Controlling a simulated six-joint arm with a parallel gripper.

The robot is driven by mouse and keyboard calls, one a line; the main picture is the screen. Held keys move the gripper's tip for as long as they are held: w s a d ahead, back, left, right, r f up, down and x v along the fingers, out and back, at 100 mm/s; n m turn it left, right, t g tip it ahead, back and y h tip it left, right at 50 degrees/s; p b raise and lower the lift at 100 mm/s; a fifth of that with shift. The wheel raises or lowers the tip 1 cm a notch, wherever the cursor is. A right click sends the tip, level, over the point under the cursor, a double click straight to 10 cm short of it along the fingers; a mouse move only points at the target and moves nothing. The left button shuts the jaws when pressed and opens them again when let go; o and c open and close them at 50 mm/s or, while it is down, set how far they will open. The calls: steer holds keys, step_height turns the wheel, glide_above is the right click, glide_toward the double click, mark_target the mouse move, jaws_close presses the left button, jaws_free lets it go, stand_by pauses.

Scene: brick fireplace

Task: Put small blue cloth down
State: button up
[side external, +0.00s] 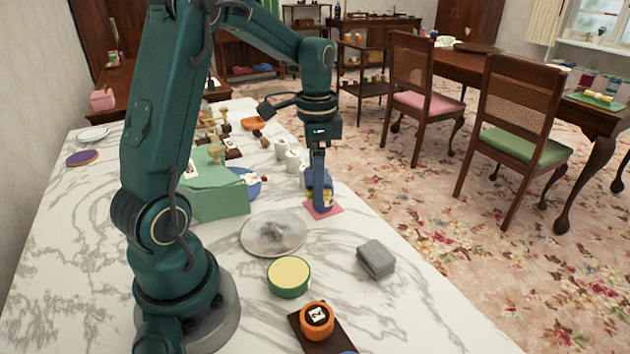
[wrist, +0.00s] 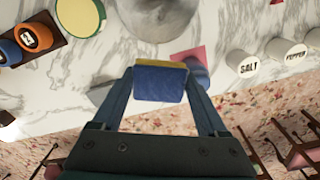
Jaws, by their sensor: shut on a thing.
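My gripper (side external: 318,178) points down over the right part of the marble counter. In the wrist view its two fingers (wrist: 160,72) are shut on a small blue cloth (wrist: 160,86) with a yellow edge. In the side view the blue cloth (side external: 317,196) shows between and below the fingers, partly hidden by them. It is just above or touching a pink square (side external: 334,210); I cannot tell which. The pink square also shows in the wrist view (wrist: 187,53), beyond the cloth.
A round grey plate (side external: 258,245), a green tin with a yellow lid (side external: 289,274) and a folded grey cloth (side external: 376,259) lie nearby. White canisters (side external: 291,160) stand behind the gripper. The counter's right edge is close. Marble between plate and grey cloth is bare.

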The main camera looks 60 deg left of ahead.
glide_above(351, 238)
step_height(351, 238, down, 4)
steer(key=shift+s+f, duration=0.1)
steer(key=shift+f, duration=2.15)
steer(key=shift+f, duration=0.1)
steer(key=o, duration=1)
